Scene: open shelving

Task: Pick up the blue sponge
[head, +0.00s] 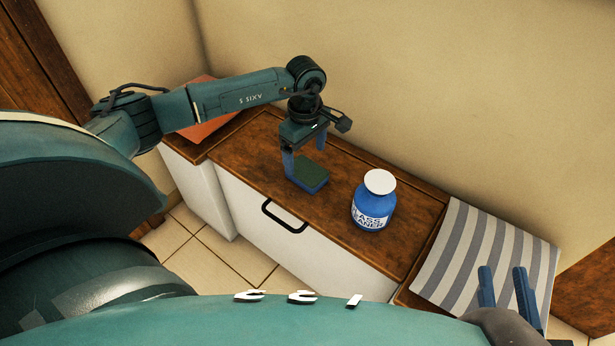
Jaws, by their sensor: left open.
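The blue sponge (313,177), with a dark green top, lies flat on the brown wooden top of the cabinet. My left gripper (305,162) is open and points down at the sponge. One finger is at the sponge's left end and the other is behind it. I cannot tell whether either finger touches it. My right gripper (505,288) is at the lower right, its two fingers apart and nothing between them, over the striped cloth's edge.
A blue glass cleaner bottle (373,206) with a white cap stands upright right of the sponge. A grey-and-white striped cloth (480,250) lies at the right. An orange-red flat item (212,127) lies behind my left arm. The wall (400,80) closes off the back.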

